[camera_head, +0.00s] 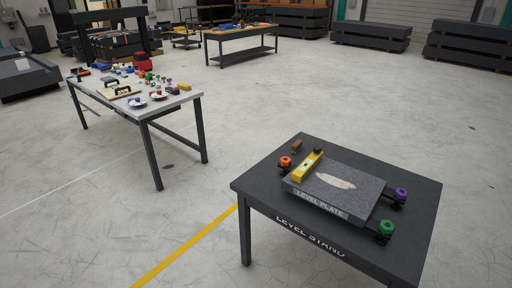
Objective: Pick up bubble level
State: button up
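A yellow bubble level (308,167) lies on the left part of a grey granite level plate (362,190), whose front is marked "LEVEL PLATE". The plate rests on a dark stand (262,196) marked "LEVEL STAND" at the lower right of the head view. Orange (286,161), purple (400,193) and green (386,228) knobs show at the plate's corners, and a dark knob (318,151) stands near the level's far end. A small brown block (297,146) lies behind the plate. My gripper does not show in the head view.
A light-topped table (182,100) with many small tools and parts stands at left. A wooden-topped bench (262,37) stands farther back. Dark stacked slabs (370,36) line the far wall. Open concrete floor and a yellow floor line (186,246) lie between the table and the stand.

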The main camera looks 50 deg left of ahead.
aim_at(303, 170)
jog(key=u, duration=1.5)
